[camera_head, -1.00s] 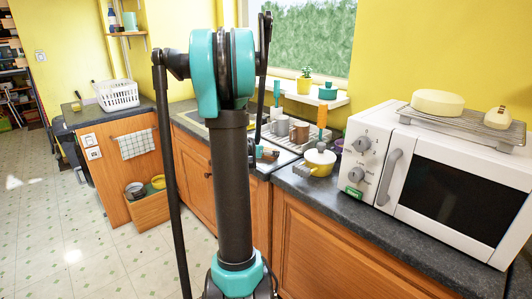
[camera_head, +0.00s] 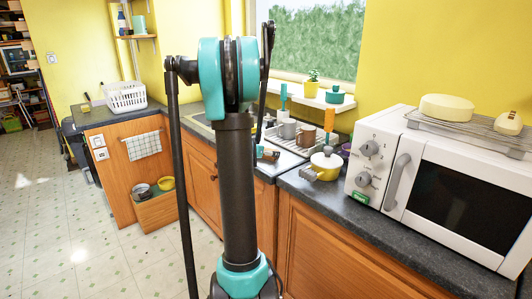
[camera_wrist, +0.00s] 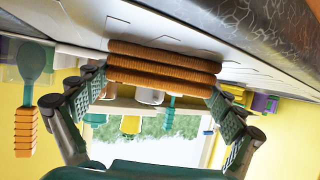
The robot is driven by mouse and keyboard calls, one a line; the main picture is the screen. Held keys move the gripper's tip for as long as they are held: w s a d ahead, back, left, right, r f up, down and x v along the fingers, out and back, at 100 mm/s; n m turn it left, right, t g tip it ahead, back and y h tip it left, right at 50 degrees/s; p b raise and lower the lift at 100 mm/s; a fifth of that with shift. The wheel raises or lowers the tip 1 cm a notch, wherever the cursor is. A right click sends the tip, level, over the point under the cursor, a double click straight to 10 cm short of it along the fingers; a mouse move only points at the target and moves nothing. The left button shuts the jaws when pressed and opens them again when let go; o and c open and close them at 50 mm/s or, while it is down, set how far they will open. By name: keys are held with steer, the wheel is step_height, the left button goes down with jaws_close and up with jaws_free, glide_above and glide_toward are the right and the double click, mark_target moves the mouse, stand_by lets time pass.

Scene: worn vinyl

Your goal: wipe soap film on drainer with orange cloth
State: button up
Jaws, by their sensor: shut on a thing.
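The orange cloth (camera_wrist: 165,63) is a folded, ribbed orange-brown pad. My gripper (camera_wrist: 160,82) is shut on it, with one finger at each end of the cloth. The drainer (camera_wrist: 110,22) is the pale, grooved surface along the top of the wrist view, which looks upside down. The cloth is close to that surface; I cannot tell whether it touches. In the head view the cloth (camera_head: 268,155) and my gripper (camera_head: 259,151) are small beside the sink, partly behind my arm. The drainer (camera_head: 284,158) is partly covered there. I cannot make out the soap film clearly.
A grey cup (camera_head: 287,130) and a brown mug (camera_head: 305,136) stand behind the cloth. A yellow pot with a white lid (camera_head: 326,163) stands right of the drainer, left of the microwave (camera_head: 455,190). An orange-ended utensil (camera_head: 329,133) stands behind the pot. Dark worktop edges the drainer (camera_wrist: 275,22).

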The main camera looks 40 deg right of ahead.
steer(key=shift+o, duration=0.2)
steer(key=shift+w+a, duration=0.2)
steer(key=shift+w, duration=2)
steer(key=shift+w, duration=0.1)
steer(key=shift+c, duration=0.2)
steer(key=shift+w+a, duration=0.15)
steer(key=shift+w, duration=1.95)
steer(key=shift+o, duration=0.2)
steer(key=shift+w+a, duration=0.15)
steer(key=shift+w, duration=2.05)
steer(key=shift+r, duration=0.1)
steer(key=shift+c, duration=0.2)
step_height(320, 180, up, 7)
